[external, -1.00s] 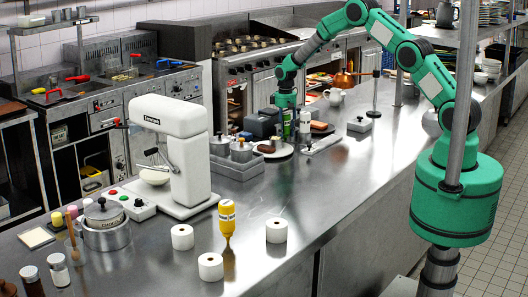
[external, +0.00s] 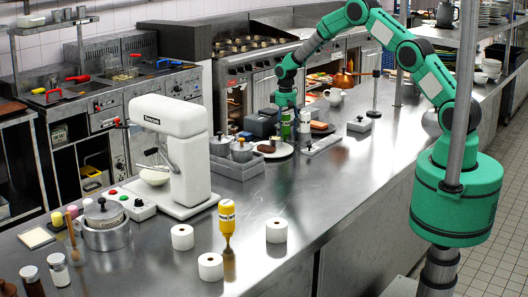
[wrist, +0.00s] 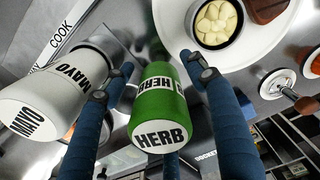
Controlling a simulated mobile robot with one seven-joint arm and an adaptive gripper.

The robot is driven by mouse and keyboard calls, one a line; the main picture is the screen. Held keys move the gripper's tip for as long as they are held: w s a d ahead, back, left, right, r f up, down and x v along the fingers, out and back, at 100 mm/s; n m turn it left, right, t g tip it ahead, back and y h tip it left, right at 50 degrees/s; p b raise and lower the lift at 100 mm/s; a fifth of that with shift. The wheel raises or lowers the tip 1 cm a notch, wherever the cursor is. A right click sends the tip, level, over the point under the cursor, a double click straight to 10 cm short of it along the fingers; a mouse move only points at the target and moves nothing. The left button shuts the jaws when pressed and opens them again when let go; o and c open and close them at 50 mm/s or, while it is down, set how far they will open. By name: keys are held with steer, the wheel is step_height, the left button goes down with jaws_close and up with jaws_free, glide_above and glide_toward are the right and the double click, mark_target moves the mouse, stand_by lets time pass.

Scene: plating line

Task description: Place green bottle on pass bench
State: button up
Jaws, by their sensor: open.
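The green bottle (wrist: 158,105), marked HERB, stands between the blue fingers of my gripper (wrist: 160,90) in the wrist view. The fingers are open, one on each side of it, and I see a gap on the right side. In the external view the green bottle (external: 286,125) is small and stands on the steel bench (external: 330,165), below my gripper (external: 286,108). The bench's name as the pass bench cannot be read here.
A white MAYO bottle (wrist: 55,90) stands close left of the green one in the wrist view. A white plate (wrist: 262,48) with food is at upper right. A white mixer (external: 175,145), a yellow bottle (external: 227,220) and white rolls (external: 182,237) stand nearer on the bench.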

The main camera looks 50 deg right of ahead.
mark_target(285, 114)
step_height(285, 114, up, 12)
steer(key=shift+f, duration=0.2)
stand_by(0.4)
stand_by(0.5)
steer(key=shift+r, duration=0.2)
steer(key=s+a+r+t, duration=0.1)
steer(key=s+a+r, duration=0.2)
steer(key=s+r, duration=0.95)
steer(key=s+a+r+t, duration=0.25)
steer(key=s+r, duration=0.75)
steer(key=r, duration=0.5)
steer(key=s+a+r, duration=0.2)
steer(key=s, duration=0.6)
steer(key=s+a+r, duration=0.1)
steer(key=s+r, duration=0.2)
steer(key=s, duration=0.4)
steer(key=s+a+f+t, duration=0.1)
steer(key=s, duration=0.8)
steer(key=s+a+f+m+t, duration=0.1)
steer(key=s+f, duration=0.1)
steer(key=s, duration=0.6)
steer(key=shift+s, duration=0.35)
